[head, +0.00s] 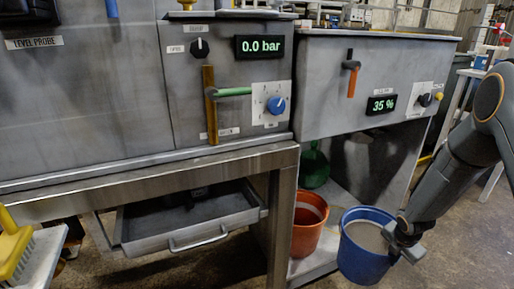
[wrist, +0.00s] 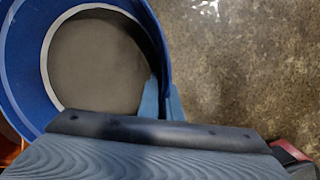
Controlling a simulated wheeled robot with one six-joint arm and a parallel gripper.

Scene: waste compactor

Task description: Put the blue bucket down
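The blue bucket (head: 361,262) is at the lower right of the head view, upright or nearly so, in front of the low shelf. A flat grey-brown surface shows inside it. My gripper (head: 402,243) is at its right rim. In the wrist view the bucket (wrist: 20,85) fills the upper left, and the fingers of my gripper (wrist: 161,101) sit on either side of the rim, shut on it. The bucket's underside is hidden, so I cannot tell whether it touches the floor.
An orange bucket (head: 307,226) stands left of the blue one on the low shelf (head: 325,262), with a green container (head: 314,168) behind. A metal drawer (head: 190,222) juts out at left. Bare concrete floor (wrist: 245,60) lies to the right of the bucket in the wrist view.

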